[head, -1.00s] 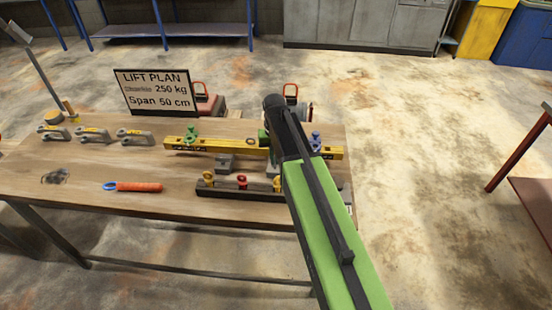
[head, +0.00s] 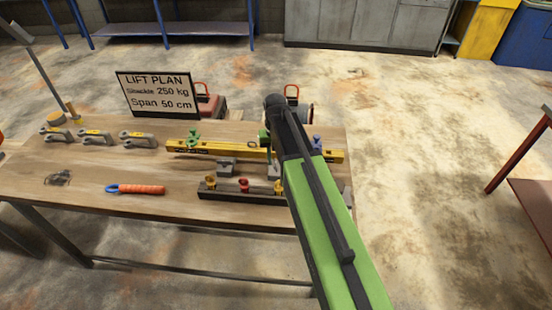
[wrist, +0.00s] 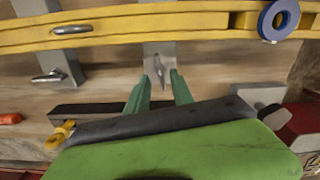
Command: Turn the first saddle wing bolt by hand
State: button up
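A yellow beam (head: 215,148) lies along the wooden table; it also crosses the top of the wrist view (wrist: 160,28). Two grey saddles sit at its near side. The left saddle (head: 227,163) carries a wing bolt (wrist: 50,76) in the wrist view, clear of my gripper. The right saddle (wrist: 158,50) carries another wing bolt (wrist: 160,70), seen end-on between my fingertips. My gripper (wrist: 161,78) has two green fingers, spread apart with a gap around this bolt; I cannot tell whether they touch it.
A dark rail (head: 225,192) with red and yellow pieces lies in front of the beam. Several grey shackles (head: 95,137) and an orange-handled tool (head: 135,189) are at left. A lift plan sign (head: 158,93) stands behind. A blue ring (wrist: 278,18) is on the beam.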

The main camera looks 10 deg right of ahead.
notch_tip(320, 180, up, 16)
jog(key=p, duration=1.4)
jog(key=shift+f, duration=0.25)
jog(key=shift+d, duration=0.1)
